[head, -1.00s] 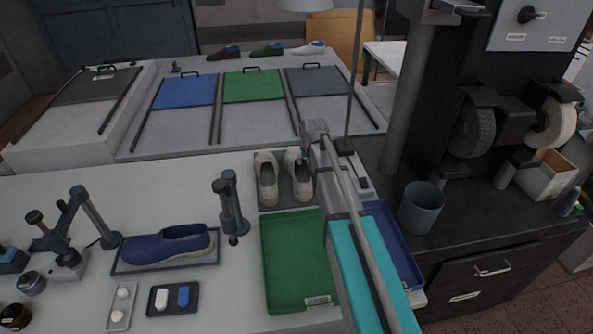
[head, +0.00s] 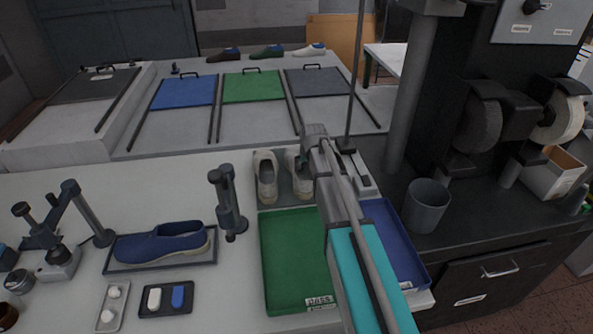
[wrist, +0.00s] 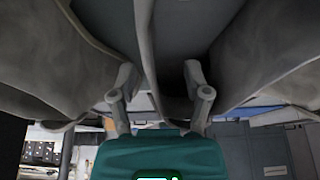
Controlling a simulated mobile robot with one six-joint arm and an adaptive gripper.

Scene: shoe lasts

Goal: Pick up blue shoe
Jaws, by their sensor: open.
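The blue shoe (head: 162,243) lies on a dark shallow tray (head: 130,267) on the left part of the bench, toe to the left. My gripper (head: 304,160) is far to its right, at a pair of off-white shoes (head: 267,180) behind the green tray. My arm partly hides the right shoe of the pair. In the wrist view my gripper (wrist: 160,82) is open, with a thin grey strip between its fingers and large grey-beige shapes close on both sides. I cannot tell whether the fingers touch them. The blue shoe does not show in the wrist view.
A dark upright post tool (head: 228,205) stands between the blue shoe and the green tray (head: 290,262). A clamp stand (head: 88,212) is left of the shoe. A small tray (head: 165,300) lies in front. A blue tray (head: 395,240) and grey cup (head: 427,205) are right of my arm.

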